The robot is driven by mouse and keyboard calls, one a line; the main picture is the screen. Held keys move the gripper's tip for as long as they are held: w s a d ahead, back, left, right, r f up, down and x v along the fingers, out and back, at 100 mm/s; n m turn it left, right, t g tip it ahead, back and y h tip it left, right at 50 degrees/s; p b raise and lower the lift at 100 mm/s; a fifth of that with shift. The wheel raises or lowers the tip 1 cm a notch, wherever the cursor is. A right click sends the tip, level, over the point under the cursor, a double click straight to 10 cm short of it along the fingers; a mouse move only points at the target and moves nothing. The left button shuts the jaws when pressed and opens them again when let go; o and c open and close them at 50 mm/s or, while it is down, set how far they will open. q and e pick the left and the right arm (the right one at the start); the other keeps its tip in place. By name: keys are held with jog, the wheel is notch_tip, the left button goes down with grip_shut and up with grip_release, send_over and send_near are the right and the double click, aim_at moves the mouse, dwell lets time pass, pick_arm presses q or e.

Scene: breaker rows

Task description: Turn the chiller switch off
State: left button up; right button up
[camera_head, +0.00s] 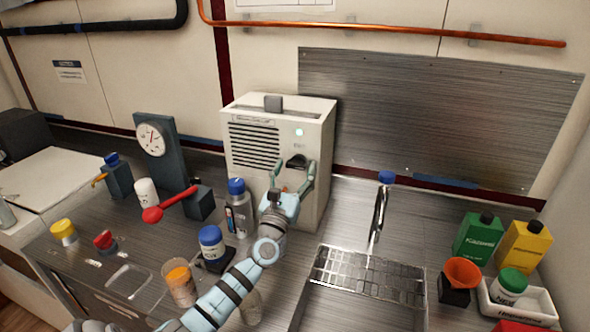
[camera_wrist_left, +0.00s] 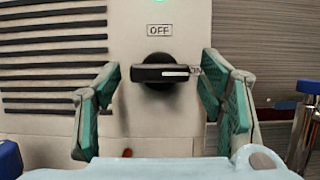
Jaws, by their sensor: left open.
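The chiller is a white box (camera_head: 262,110) with dark vent slots and a lit green lamp (camera_head: 299,132), standing against the back wall. Its black rotary switch (camera_wrist_left: 166,73) is on the front; the white mark on the handle lies level and points right, to the partly hidden ON label (camera_wrist_left: 195,71). The OFF label (camera_wrist_left: 160,30) is straight above the switch. My left gripper (camera_head: 292,175) is open in front of the chiller. Its teal fingers stand left and right of the switch handle, with gaps on both sides. My right gripper is not in view.
A bottle with a blue cap (camera_head: 239,207) stands left of my left arm, close to the chiller. A red lever (camera_head: 172,205) and a gauge stand (camera_head: 152,140) are further left. A sink with a tap (camera_head: 379,212) is on the right.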

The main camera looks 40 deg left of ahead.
pick_arm(q)
jog(key=shift+s+r, duration=0.1)
jog(key=shift+r, duration=0.05)
jog(key=c, duration=1.2)
jog(key=shift+o, duration=0.2)
